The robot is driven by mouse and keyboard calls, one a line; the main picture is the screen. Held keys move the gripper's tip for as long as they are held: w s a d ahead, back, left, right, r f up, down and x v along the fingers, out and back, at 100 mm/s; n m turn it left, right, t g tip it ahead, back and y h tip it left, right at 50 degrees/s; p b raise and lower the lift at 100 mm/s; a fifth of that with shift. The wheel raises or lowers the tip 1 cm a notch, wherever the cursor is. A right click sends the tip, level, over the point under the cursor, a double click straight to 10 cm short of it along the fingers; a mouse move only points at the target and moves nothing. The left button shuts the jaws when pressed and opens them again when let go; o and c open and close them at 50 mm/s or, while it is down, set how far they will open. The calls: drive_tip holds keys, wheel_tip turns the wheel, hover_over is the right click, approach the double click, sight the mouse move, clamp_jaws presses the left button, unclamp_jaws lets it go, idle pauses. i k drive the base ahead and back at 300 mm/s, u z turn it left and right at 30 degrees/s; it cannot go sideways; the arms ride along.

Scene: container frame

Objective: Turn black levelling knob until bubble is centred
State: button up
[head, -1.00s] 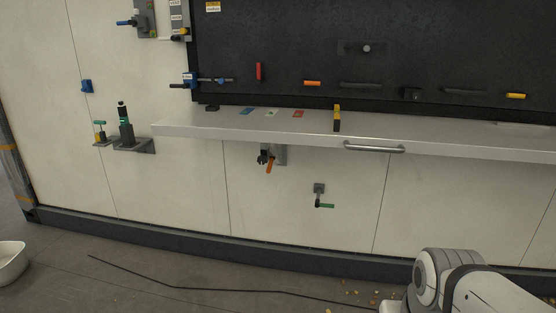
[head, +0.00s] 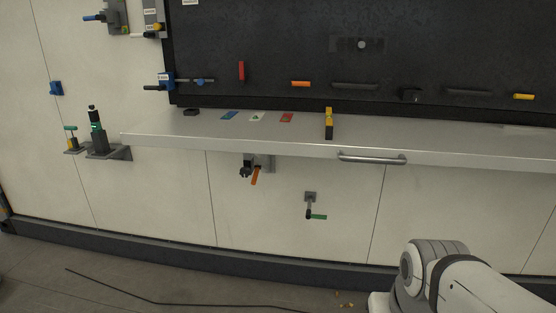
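A dark upright device (head: 98,140) stands on a grey wall bracket at the left, left of the shelf. A small black knob (head: 92,108) sits on its top. A small green band (head: 96,126), perhaps the level vial, shows on its front; the bubble is too small to make out. My gripper is not in view. Only a white and grey part of my arm shows at the lower right, far from the device.
A smaller fitting with a green handle (head: 71,136) is close left of the device. The grey shelf (head: 160,128) juts out to its right. Orange (head: 255,175) and green (head: 317,217) levers are below the shelf. A black cable (head: 180,303) lies on the floor.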

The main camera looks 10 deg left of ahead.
sight(245, 171)
drive_tip(key=i, duration=1)
drive_tip(key=u, duration=0.05)
